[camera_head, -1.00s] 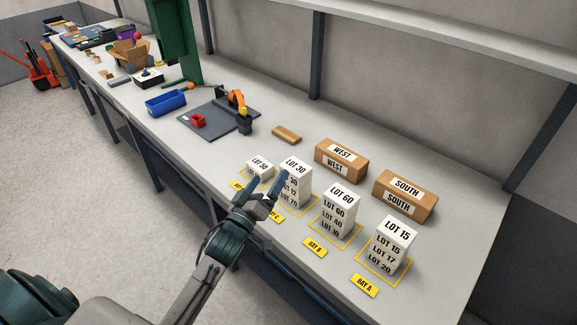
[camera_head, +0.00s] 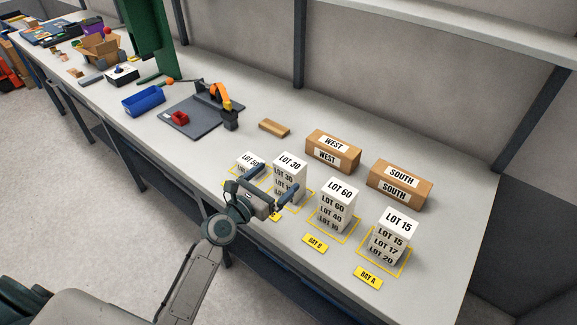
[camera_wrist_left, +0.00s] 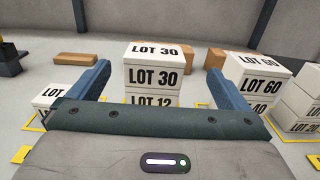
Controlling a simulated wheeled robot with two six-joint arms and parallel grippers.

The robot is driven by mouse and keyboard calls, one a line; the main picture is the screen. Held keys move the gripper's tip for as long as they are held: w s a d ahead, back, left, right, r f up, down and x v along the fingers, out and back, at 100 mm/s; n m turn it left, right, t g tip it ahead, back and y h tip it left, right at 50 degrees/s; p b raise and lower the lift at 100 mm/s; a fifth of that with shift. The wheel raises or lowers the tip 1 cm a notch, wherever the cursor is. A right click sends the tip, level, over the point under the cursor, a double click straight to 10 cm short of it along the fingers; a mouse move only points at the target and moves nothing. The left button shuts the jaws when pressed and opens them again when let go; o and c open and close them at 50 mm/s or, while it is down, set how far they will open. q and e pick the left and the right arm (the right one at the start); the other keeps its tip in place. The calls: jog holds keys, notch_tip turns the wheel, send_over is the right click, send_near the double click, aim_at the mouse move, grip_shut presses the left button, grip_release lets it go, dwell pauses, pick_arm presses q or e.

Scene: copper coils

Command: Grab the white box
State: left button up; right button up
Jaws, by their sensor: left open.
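White boxes with black LOT labels stand in stacks on the bench. The LOT 30 stack (camera_head: 290,165) is right in front of my left gripper (camera_head: 272,185), whose two blue fingers are apart. In the left wrist view the top LOT 30 box (camera_wrist_left: 154,76) sits centred between the fingers (camera_wrist_left: 158,85), with a LOT 12 box (camera_wrist_left: 150,98) below it. A single low LOT 50 box (camera_head: 252,161) is to the left. The LOT 60 stack (camera_head: 337,200) and LOT 15 stack (camera_head: 392,236) are to the right. My right gripper is not in view.
Brown WEST (camera_head: 333,150) and SOUTH (camera_head: 399,185) boxes stand behind the stacks. A wooden block (camera_head: 274,128), a blue bin (camera_head: 143,100) and a dark mat (camera_head: 190,122) lie farther left. Yellow outlines and bay tags, including BAY A (camera_head: 368,278), mark the front.

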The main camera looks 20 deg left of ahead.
aim_at(290, 162)
pick_arm(q)
jog(key=x, duration=0.3)
jog(key=shift+a, duration=0.1)
jog(key=x, duration=0.3)
jog(key=p+x, duration=0.1)
jog(key=shift+w+a, duration=0.2)
jog(key=shift+w, duration=0.1)
jog(key=shift+w+d, duration=0.15)
jog(key=shift+w, duration=0.2)
jog(key=shift+s, duration=0.1)
jog(key=shift+c, duration=0.2)
jog(key=c, duration=1.1)
